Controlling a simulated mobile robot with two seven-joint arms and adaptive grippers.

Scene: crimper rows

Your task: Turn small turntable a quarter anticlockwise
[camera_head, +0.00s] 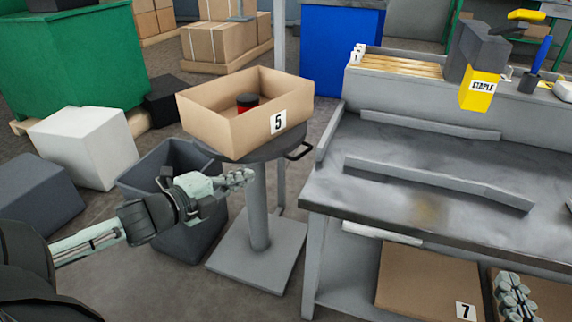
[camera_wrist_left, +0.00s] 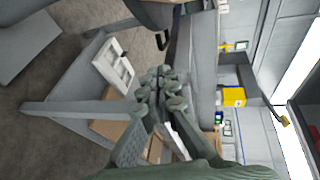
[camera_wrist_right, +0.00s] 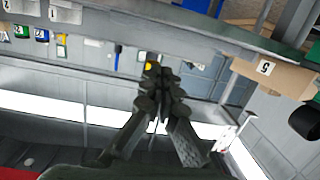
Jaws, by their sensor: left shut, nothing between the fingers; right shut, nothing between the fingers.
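The small turntable (camera_head: 262,147) is a round grey disc on a pedestal, left of the workbench. Its black handle (camera_head: 298,151) sticks out at the front right of the disc. An open cardboard box (camera_head: 233,132) marked 5 sits on it, holding a red item with a black top (camera_head: 247,101). My left gripper (camera_head: 245,175) is shut and empty, in front of and below the disc, apart from the handle in the picture. It also shows in the left wrist view (camera_wrist_left: 162,82). My right gripper (camera_head: 515,297) is shut and empty at the lower right, also seen in the right wrist view (camera_wrist_right: 152,72).
The workbench (camera_head: 400,195) with low grey rails stands to the right; a yellow staple box (camera_head: 480,90) is at its back. A grey bin (camera_head: 180,225) stands left of the pedestal. Boxes marked 7 (camera_head: 425,280) lie on the bench's lower shelf.

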